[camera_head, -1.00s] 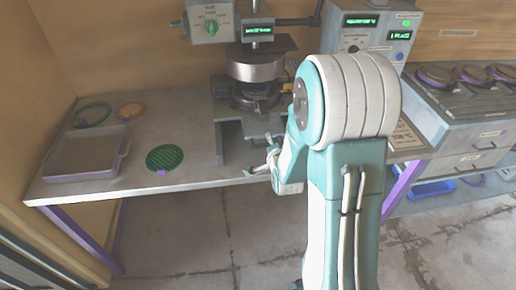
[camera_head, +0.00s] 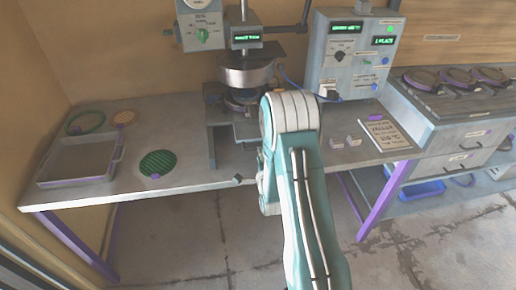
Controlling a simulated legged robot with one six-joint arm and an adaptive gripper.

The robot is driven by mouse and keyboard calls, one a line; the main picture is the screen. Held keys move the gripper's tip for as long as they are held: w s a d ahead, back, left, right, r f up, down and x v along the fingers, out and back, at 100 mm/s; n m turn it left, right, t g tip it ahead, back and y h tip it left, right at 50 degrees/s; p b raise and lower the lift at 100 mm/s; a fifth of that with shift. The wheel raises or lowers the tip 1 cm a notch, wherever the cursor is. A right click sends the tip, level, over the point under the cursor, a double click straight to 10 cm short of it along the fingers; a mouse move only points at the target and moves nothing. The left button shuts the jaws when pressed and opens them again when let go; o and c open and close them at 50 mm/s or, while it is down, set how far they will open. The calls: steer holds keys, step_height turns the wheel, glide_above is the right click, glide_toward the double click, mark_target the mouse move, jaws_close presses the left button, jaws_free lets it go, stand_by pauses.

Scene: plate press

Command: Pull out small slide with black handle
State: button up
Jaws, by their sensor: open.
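The plate press (camera_head: 247,75) stands on the table behind my arm. A small dark block (camera_head: 238,179), which looks like the black handle of the small slide, sits at the table's front edge just left of my arm. The slide behind it is hard to make out and partly covered by my arm. My gripper's fingers are hidden behind my own forearm and wrist, so I cannot see how they sit relative to the handle; my wrist is close to its right side.
A grey tray (camera_head: 41,176), a green disc (camera_head: 158,163) and two rings lie on the table's left. A control box (camera_head: 350,55), two small blocks and a sign plate (camera_head: 386,133) are at the right. Drawers (camera_head: 455,165) stand further right. The front edge left of the handle is clear.

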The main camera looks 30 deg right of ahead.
steer(key=shift+x, duration=2.1)
jaws_close()
steer(key=shift+s+f, duration=0.1)
steer(key=shift+s, duration=0.1)
